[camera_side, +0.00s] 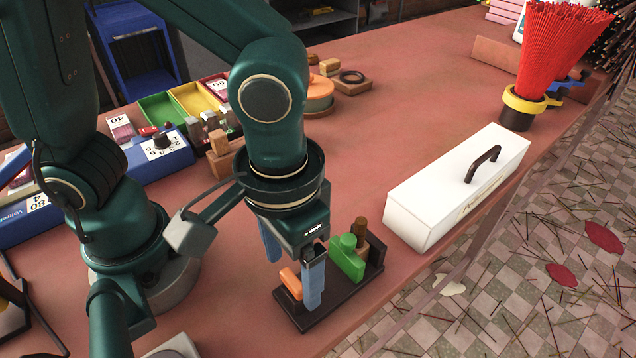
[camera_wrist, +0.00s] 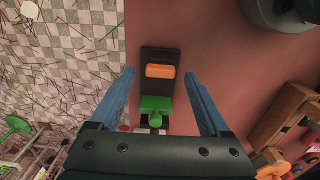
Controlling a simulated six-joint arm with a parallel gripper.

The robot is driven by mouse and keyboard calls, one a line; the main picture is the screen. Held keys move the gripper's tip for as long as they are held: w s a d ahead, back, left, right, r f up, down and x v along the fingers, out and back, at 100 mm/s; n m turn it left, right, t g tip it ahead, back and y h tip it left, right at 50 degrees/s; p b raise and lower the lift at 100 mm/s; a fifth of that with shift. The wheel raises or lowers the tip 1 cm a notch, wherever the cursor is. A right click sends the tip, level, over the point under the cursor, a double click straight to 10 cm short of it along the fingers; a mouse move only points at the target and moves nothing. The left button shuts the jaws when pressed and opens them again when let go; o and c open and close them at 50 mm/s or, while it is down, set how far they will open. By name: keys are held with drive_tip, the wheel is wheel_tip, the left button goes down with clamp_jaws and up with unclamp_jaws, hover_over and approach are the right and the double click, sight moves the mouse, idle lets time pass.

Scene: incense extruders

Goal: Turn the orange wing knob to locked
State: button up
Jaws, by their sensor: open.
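The orange wing knob (camera_side: 291,283) sits at the left end of a dark base plate (camera_side: 322,311) near the table's front edge. In the wrist view the knob (camera_wrist: 160,71) lies crosswise on the dark plate (camera_wrist: 160,54). A green block with a round top (camera_side: 347,258) stands on the same plate, and it shows in the wrist view (camera_wrist: 155,105) too. My gripper (camera_side: 292,275) points down over the plate with its blue fingers apart. In the wrist view its fingertips (camera_wrist: 160,72) lie to either side of the knob, apart from it in the picture. No lock marking is readable.
A white box with a dark handle (camera_side: 458,185) stands to the right of the plate. A blue dial box (camera_side: 160,157) and colored trays (camera_side: 196,97) are farther back. A red stick bundle (camera_side: 556,50) stands at the far right. The table middle is clear.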

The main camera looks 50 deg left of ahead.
drive_tip(key=shift+f, duration=0.75)
clamp_jaws()
